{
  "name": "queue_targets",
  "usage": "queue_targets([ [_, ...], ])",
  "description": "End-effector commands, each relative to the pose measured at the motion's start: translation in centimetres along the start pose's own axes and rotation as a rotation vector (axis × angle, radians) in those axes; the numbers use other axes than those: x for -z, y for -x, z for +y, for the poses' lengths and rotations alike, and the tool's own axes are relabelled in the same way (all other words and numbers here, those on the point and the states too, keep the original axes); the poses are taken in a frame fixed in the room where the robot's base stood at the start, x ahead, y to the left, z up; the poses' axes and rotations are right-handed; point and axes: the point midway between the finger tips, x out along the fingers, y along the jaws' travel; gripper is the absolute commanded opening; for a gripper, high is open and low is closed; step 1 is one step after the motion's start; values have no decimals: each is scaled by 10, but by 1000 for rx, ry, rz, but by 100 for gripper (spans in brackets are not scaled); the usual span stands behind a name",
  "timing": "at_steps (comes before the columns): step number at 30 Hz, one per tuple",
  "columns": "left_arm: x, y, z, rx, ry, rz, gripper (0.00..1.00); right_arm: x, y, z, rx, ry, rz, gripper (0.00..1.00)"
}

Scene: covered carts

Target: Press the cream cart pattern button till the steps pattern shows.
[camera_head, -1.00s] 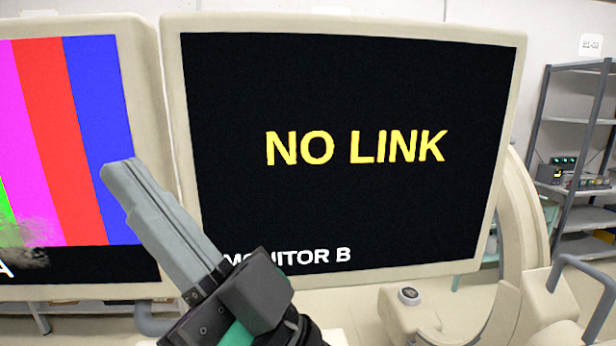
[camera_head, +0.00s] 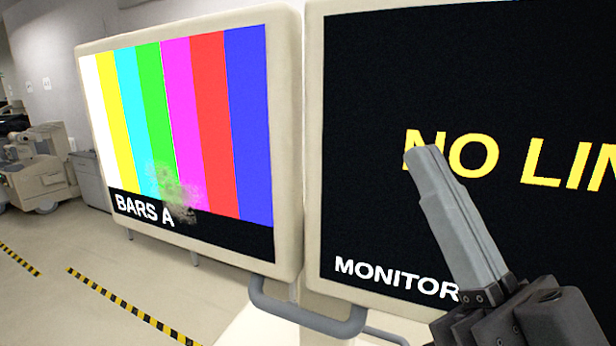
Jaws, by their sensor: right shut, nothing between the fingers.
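The left screen (camera_head: 250,140) of the cream cart shows vertical colour bars with the words "BARS A" below them. A greyish smudge lies over its lower middle. The right screen (camera_head: 370,90) is black with yellow letters, partly cut off, that read "NO LIN", and "MONITOR" in white below. No steps pattern shows on either screen. I cannot make out a pattern button in this view. My right gripper (camera_head: 425,160) is shut and empty, pointing up and left in front of the right screen. My left gripper is not in view.
A grey curved handle (camera_head: 310,318) sticks out below the gap between the screens. Another cream machine on wheels (camera_head: 42,180) stands at the far left. Yellow and black tape (camera_head: 130,305) marks the open floor at the lower left.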

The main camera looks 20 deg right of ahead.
Motion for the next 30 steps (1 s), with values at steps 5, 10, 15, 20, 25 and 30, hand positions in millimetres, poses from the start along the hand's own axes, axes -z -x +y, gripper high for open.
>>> queue_targets([
  [5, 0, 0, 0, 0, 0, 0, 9, 0, 0, 0, 0, 0, 0, 0],
  [10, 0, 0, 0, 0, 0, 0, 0, 0, 0, 0, 0, 0, 0, 0],
  [15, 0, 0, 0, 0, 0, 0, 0, 0, 0, 0, 0, 0, 0, 0],
  [20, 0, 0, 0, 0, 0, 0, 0, 0, 0, 0, 0, 0, 0, 0],
  [25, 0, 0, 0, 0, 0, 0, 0, 0, 0, 0, 0, 0, 0, 0],
  [30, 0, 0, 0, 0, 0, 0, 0, 0, 0, 0, 0, 0, 0, 0],
])
